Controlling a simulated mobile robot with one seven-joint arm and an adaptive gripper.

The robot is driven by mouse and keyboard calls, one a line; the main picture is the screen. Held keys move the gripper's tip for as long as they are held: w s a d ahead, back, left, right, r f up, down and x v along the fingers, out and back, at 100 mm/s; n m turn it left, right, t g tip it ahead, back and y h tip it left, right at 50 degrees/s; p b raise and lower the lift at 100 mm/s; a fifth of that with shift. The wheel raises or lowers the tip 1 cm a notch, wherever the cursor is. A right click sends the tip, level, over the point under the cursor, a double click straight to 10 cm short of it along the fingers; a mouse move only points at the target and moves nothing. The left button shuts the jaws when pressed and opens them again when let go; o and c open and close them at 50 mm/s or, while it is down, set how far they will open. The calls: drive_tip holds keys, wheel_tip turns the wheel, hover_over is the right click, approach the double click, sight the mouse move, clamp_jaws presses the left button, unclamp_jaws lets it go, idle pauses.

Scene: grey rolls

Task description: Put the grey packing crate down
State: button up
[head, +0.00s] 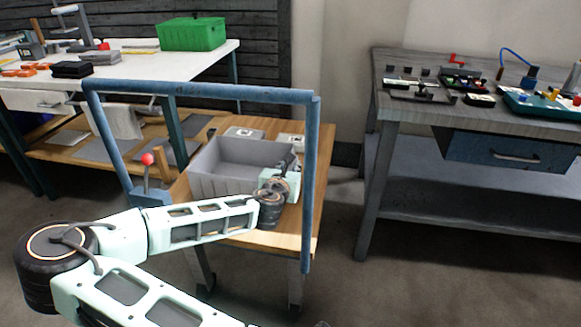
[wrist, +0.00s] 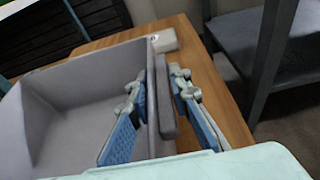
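The grey packing crate (head: 226,185) rests upright on the wooden top of a small blue-framed table (head: 311,205). It looks empty. My gripper (head: 279,172) is at its right end in the head view, partly hidden by my wrist. In the wrist view my gripper (wrist: 160,100) straddles the crate's side wall (wrist: 153,100), one blue-padded finger inside and one outside. The fingers stand apart, with a narrow gap showing between the outer finger and the rim, so the gripper looks open. Where the inner finger meets the wall is unclear.
A white pad (wrist: 164,40) lies on the wood beyond the crate. The blue frame's upright (head: 311,150) stands close right of my gripper, and a red-knobbed lever (head: 147,160) is at left. A workbench (head: 430,120) stands to the right across open floor.

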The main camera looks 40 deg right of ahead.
drive_tip(key=o, duration=0.3)
drive_tip(key=p+v, duration=1.2)
drive_tip(key=p, duration=0.1)
drive_tip(key=shift+r, duration=0.2)
drive_tip(key=shift+f, duration=0.15)
idle(0.3)
drive_tip(key=shift+p, duration=0.3)
